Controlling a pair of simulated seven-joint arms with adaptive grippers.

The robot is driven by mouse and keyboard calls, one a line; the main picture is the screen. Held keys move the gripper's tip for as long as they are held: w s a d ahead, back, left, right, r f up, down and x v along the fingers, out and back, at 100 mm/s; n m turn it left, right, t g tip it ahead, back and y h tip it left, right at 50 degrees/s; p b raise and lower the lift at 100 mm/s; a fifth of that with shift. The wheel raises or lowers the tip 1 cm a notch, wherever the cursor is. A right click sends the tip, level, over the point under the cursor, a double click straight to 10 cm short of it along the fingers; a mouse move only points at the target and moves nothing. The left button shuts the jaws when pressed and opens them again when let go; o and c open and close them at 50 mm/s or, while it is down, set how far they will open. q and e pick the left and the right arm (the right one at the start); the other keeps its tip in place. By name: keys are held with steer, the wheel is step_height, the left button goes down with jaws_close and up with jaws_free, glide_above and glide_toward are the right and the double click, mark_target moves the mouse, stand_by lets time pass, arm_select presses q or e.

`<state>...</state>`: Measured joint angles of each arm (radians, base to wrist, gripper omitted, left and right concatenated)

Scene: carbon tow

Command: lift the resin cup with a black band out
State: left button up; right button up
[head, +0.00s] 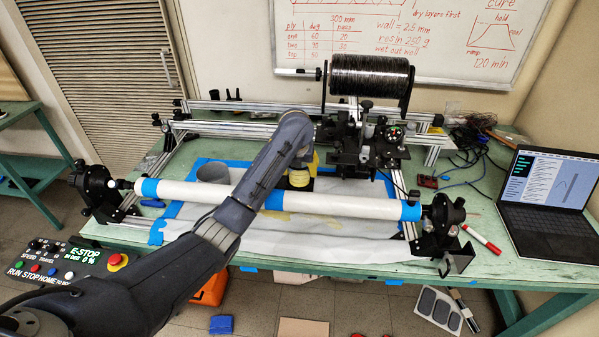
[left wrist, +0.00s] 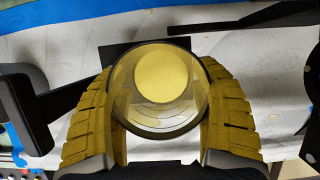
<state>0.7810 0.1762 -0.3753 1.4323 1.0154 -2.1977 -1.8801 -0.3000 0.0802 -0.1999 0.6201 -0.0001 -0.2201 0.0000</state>
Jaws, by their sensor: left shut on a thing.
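The resin cup (head: 299,179) shows at the end of my left arm, behind the white tube, as a small yellow cup. In the left wrist view the cup (left wrist: 160,82) is clear-walled with pale yellow resin inside and a dark ring around it. The yellow ridged fingers of my left gripper (left wrist: 160,128) press on the cup from both sides. The gripper (head: 302,165) is partly hidden by its own wrist in the head view. A black plate shows behind the cup; I cannot tell whether the cup touches it. My right gripper is in neither view.
A white tube (head: 330,205) with blue end bands spans the winding frame in front of the cup. A grey container (head: 213,172) stands to the left. A black spool (head: 368,75) sits behind, and a laptop (head: 545,190) is at the right.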

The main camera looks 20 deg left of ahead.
arm_select(q)
steer(key=shift+r, duration=1.65)
